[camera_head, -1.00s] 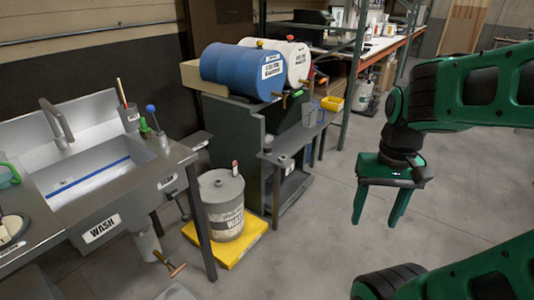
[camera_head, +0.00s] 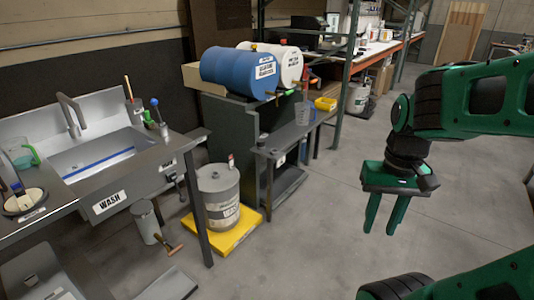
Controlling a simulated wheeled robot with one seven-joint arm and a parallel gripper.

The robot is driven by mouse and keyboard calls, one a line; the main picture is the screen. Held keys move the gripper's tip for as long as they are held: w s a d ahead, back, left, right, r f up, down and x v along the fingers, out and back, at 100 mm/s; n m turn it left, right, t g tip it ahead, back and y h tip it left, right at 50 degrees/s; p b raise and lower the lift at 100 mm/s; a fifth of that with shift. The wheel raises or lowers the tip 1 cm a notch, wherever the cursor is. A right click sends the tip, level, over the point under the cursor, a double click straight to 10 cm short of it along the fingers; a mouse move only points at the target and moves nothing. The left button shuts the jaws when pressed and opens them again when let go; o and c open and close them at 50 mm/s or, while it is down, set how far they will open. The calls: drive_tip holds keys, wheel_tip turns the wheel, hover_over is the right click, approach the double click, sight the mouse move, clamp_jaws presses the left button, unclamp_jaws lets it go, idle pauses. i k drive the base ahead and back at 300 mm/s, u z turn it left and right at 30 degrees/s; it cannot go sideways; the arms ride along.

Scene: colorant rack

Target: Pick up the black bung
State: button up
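I cannot make out a black bung for certain. A small dark object (camera_head: 263,138) stands on the grey side shelf near the drums, too small to identify. A yellow bung (camera_head: 253,46) shows on top of the blue drum (camera_head: 240,68) and a red one (camera_head: 289,43) on the white drum (camera_head: 291,63). My green gripper (camera_head: 379,233) hangs fingers down over the floor, right of the shelf and apart from everything. A gap shows between its fingers, and it holds nothing.
The side shelf (camera_head: 293,139) stands in front of the drum stand. A grey waste can (camera_head: 218,198) sits on a yellow tray (camera_head: 241,236) beside the wash sink (camera_head: 100,160). The floor around my gripper is clear.

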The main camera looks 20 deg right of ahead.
sight(260, 142)
drive_tip(key=z, duration=0.35)
drive_tip(key=i, duration=0.4)
drive_tip(key=z, duration=0.65)
drive_tip(key=i, duration=2.15)
drive_tip(key=u, duration=0.5)
drive_tip(key=i, duration=0.5)
drive_tip(key=z, duration=0.15)
